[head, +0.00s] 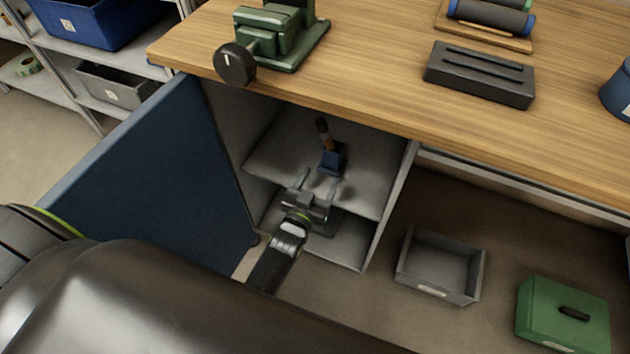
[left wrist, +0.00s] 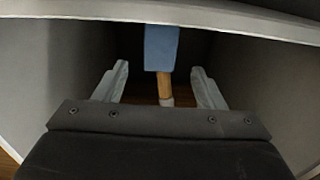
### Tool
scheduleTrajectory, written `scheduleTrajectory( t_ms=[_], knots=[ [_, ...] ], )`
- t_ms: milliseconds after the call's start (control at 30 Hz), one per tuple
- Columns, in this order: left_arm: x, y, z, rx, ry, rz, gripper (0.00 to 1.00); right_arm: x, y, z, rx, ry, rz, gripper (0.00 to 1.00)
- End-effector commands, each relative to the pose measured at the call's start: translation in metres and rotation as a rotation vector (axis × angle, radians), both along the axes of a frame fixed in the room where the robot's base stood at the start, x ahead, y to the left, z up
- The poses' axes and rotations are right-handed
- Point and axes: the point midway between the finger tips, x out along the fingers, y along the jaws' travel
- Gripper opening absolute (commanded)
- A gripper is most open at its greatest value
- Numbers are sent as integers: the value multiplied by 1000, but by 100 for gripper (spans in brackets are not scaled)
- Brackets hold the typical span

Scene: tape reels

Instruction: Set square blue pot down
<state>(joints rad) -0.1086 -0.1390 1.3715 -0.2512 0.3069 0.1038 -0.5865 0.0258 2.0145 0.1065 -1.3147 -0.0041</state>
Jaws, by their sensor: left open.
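The square blue pot (head: 333,160) stands on the upper shelf (head: 283,152) inside the open cabinet under the workbench. A tool with a brown and dark handle sticks up out of it, leaning a little. My left gripper (head: 321,183) reaches into the cabinet, open and empty, with its fingertips just in front of the pot. In the left wrist view, the pot (left wrist: 161,47) and the tool handle (left wrist: 164,85) show between and beyond the two spread fingers (left wrist: 160,82), with a gap on each side. My right gripper is not in view.
The blue cabinet door (head: 170,175) stands open at the left. On the benchtop are a green vise (head: 275,38) and a dark slotted block (head: 480,75). A grey bin (head: 440,265) and a green box (head: 562,312) lie below, to the right of the cabinet.

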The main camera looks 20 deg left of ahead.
Motion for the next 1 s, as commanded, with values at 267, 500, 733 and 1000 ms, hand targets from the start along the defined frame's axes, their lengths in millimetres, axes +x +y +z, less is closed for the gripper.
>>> scheduleTrajectory(
  t_ms=[267, 500, 733, 1000],
  knots=[
    [-21, 1, 0, 0, 0, 0, 64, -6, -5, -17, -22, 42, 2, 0],
    [-24, 1, -1, 0, 0, 0, 64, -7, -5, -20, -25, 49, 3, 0],
    [-31, 12, -13, 4, 78, 23, 64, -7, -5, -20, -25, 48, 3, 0],
    [-90, 59, -73, -1, 487, 116, 64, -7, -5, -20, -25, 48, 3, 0]
  ],
)
